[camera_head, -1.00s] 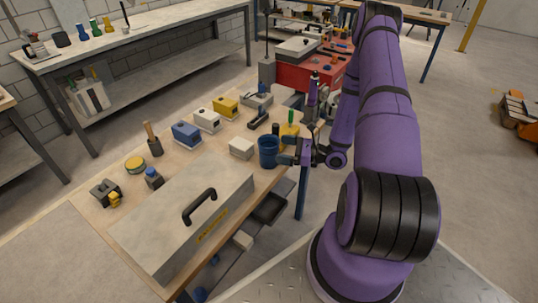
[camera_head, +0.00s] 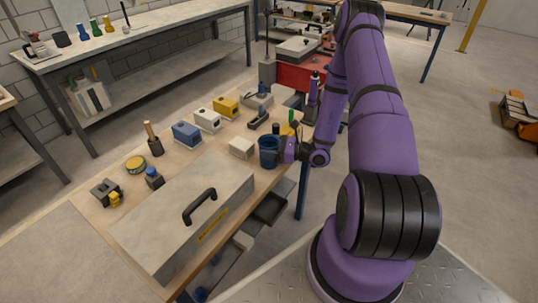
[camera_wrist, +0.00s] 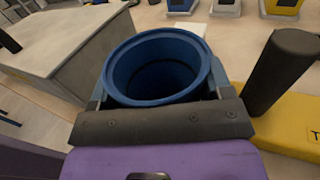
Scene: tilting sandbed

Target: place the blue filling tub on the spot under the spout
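The blue tub (camera_head: 268,152) stands upright near the right edge of the wooden table. In the wrist view its round open mouth (camera_wrist: 165,65) faces the camera, and its inside looks empty. My gripper (camera_head: 280,150) is at the tub's right side. In the wrist view its two fingers (camera_wrist: 157,92) lie on either side of the tub, close against its wall. I cannot tell whether they press on it. I cannot make out a spout or a marked spot under one.
A large grey lidded box (camera_head: 185,215) with a black handle fills the table's front. Blue (camera_head: 187,134), white (camera_head: 207,120) and yellow (camera_head: 226,107) units line the back. A black cylinder (camera_wrist: 282,70) rises close on the right in the wrist view.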

